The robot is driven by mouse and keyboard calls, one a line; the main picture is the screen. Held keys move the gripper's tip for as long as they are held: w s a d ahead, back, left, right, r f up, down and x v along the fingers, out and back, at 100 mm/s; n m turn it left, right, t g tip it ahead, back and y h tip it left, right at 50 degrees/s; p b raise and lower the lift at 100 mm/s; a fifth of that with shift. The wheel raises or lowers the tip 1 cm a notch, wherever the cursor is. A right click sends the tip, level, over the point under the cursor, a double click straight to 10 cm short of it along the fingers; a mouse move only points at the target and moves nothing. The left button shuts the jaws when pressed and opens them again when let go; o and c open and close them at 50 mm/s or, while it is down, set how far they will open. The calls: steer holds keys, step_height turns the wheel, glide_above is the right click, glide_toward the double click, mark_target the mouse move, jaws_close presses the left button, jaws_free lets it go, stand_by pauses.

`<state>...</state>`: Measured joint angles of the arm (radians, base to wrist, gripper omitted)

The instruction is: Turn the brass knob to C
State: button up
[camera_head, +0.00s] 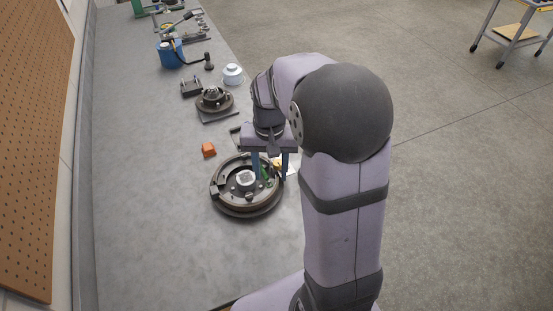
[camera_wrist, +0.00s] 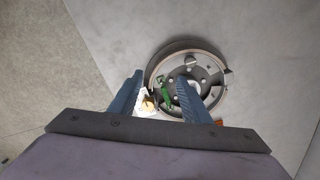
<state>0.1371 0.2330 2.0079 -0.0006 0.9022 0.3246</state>
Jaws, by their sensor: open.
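A small brass-coloured piece, which looks like the brass knob (camera_wrist: 148,104), sits on a white plate (camera_wrist: 146,112) beside the round drum assembly (camera_wrist: 222,70). In the head view the knob (camera_head: 277,163) shows partly between my gripper's fingers. Any letters on the plate are too small to read, so I cannot tell the knob's setting. My gripper (camera_wrist: 160,76) is open, pointing down, with its fingers apart over the drum's edge and the plate. In the head view my gripper (camera_head: 270,176) is at the drum's right rim. I cannot tell whether a finger touches anything.
A green part (camera_wrist: 166,92) lies by the drum's rim. An orange block (camera_head: 208,150) lies on the grey bench (camera_head: 150,200). A dark round hub (camera_head: 214,101), a white canister (camera_head: 233,75) and a blue container (camera_head: 171,54) stand farther back. The bench's left side is clear.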

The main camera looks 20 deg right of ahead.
mark_target(278, 163)
steer(key=w+d+m, duration=0.1)
steer(key=w+d, duration=0.1)
steer(key=w+d+m, duration=0.1)
steer(key=w, duration=0.2)
steer(key=w+d+m, duration=0.2)
steer(key=w, duration=0.1)
steer(key=shift+d+r, duration=0.1)
steer(key=shift+d, duration=0.25)
steer(key=shift+f+p, duration=1.15)
steer(key=shift+f, duration=2.5)
steer(key=c, duration=1)
